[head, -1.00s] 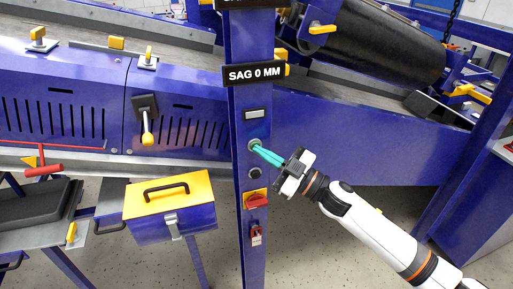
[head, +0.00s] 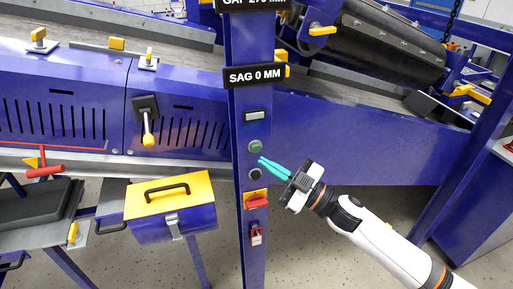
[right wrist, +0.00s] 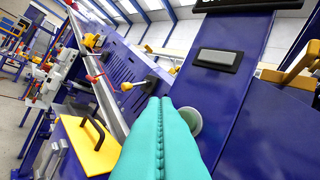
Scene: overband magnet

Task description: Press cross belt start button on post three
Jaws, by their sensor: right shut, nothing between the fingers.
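A blue post (head: 247,105) stands upright in the middle of the head view. It carries a small display (head: 255,116), a green round button (head: 255,146), a dark round button (head: 255,174), a red switch on a yellow plate (head: 256,200) and a red padlock-like item (head: 256,235). My right gripper (head: 262,161) is shut and empty, its teal fingertips just right of and below the green button, apart from it in the head view. In the right wrist view the teal fingers (right wrist: 160,140) partly cover the green button (right wrist: 191,121). My left gripper is not in view.
A yellow-lidded blue toolbox (head: 170,205) stands left of the post. A conveyor frame (head: 350,135) and a black roller (head: 385,45) lie behind it. A sign reading SAG 0 MM (head: 254,76) juts from the post. Floor at lower right is open.

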